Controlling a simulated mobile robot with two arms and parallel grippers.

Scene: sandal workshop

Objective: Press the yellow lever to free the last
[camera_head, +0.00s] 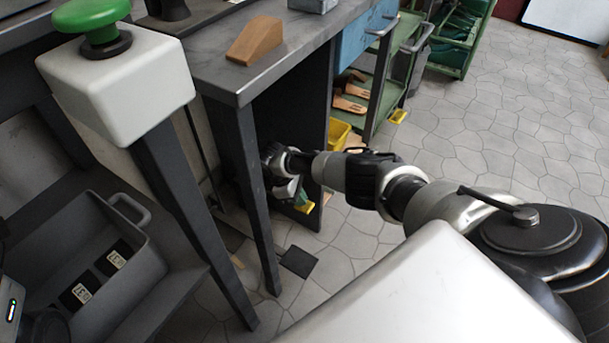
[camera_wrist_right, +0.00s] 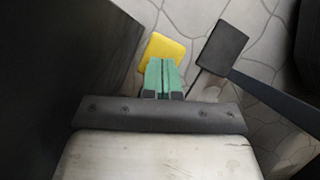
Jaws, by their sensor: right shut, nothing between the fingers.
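The yellow lever shows as a flat yellow pad (camera_wrist_right: 165,46) with rounded corners in the right wrist view, low near the floor. It shows as a small yellow patch (camera_head: 306,208) in the head view, under the workbench. My right gripper (camera_wrist_right: 163,66) has green fingers, shut together with nothing between them. Their tips overlap the near edge of the yellow pad in the wrist view; I cannot tell whether they touch it. In the head view my right gripper (camera_head: 299,197) is small and partly hidden. I cannot pick out the last being held. My left gripper is not in view.
A dark square plate (camera_wrist_right: 225,46) lies right of the fingers by a dark bar. Workbench legs (camera_head: 252,190) stand close to my right arm. A brown wedge (camera_head: 255,41) lies on the bench (camera_head: 215,72). Grey tile floor (camera_head: 480,110) is open to the right.

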